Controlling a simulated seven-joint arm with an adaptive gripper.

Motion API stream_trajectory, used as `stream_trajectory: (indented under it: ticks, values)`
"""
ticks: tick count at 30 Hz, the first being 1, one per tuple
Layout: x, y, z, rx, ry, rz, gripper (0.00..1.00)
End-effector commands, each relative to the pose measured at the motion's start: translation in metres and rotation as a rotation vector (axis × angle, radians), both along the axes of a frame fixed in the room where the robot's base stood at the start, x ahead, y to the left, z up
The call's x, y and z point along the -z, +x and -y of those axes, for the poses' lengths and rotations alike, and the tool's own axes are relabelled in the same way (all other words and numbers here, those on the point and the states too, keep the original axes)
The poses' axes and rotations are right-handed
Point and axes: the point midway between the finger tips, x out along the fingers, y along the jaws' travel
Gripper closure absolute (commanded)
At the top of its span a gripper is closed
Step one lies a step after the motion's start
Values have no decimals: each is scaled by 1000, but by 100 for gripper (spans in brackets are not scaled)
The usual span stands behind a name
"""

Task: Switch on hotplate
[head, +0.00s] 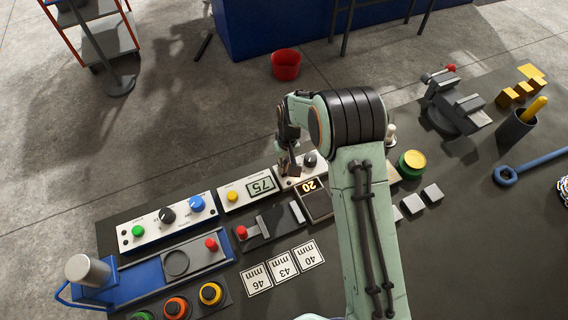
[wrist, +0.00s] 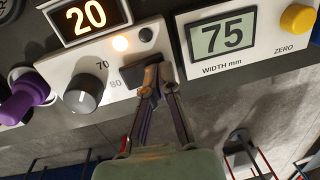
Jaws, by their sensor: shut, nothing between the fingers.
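The hotplate's white control panel (wrist: 62,78) fills the upper left of the wrist view; it also shows in the head view (head: 284,184), partly behind my arm. It carries a grey dial (wrist: 84,94) with marks 70 and 80, a black switch (wrist: 130,76), a glowing orange-white lamp (wrist: 120,44) and a lit orange display (wrist: 88,16) reading 20. My gripper (wrist: 149,76) is shut and empty, its fingertips at the switch, overlapping its right part. In the head view my gripper (head: 293,173) is over the panel. I cannot tell whether it presses the switch.
A gauge (wrist: 222,38) reading 75 stands right beside the panel in the wrist view, with a yellow button (wrist: 298,19). A purple-handled part (wrist: 26,98) is left of the dial. Knobbed panels (head: 165,222), a blue press (head: 150,275) and number cards (head: 282,263) crowd the bench.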

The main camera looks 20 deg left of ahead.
Motion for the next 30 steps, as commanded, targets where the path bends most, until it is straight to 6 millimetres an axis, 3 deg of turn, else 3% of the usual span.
stream_trajectory:
  ticks: [30]
  values:
    - [-7,10,11,0,1,-1,100]
